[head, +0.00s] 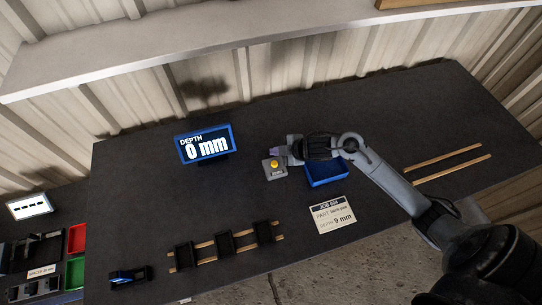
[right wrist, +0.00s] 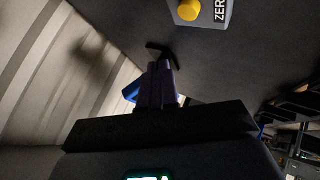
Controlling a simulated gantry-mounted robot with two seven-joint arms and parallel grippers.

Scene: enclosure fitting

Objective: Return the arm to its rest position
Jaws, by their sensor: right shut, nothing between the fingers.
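My right arm reaches in from the lower right of the head view, over the dark table (head: 390,115). Its gripper (head: 277,151) is just behind the grey box with a yellow button (head: 274,168). In the right wrist view the purple fingers (right wrist: 158,85) are together with nothing between them. The button box (right wrist: 190,10), marked "ZER…", shows at the top of that view, apart from the fingers. I cannot tell the exact height of the fingers above the table. My left gripper is not in view.
A display (head: 207,146) reads "DEPTH 0 mm". A blue tray (head: 328,176) sits beneath my right arm. A job card (head: 331,215) reads 9 mm. Black holders on wooden rails (head: 205,243) stand in front; two more wooden strips (head: 445,163) lie right.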

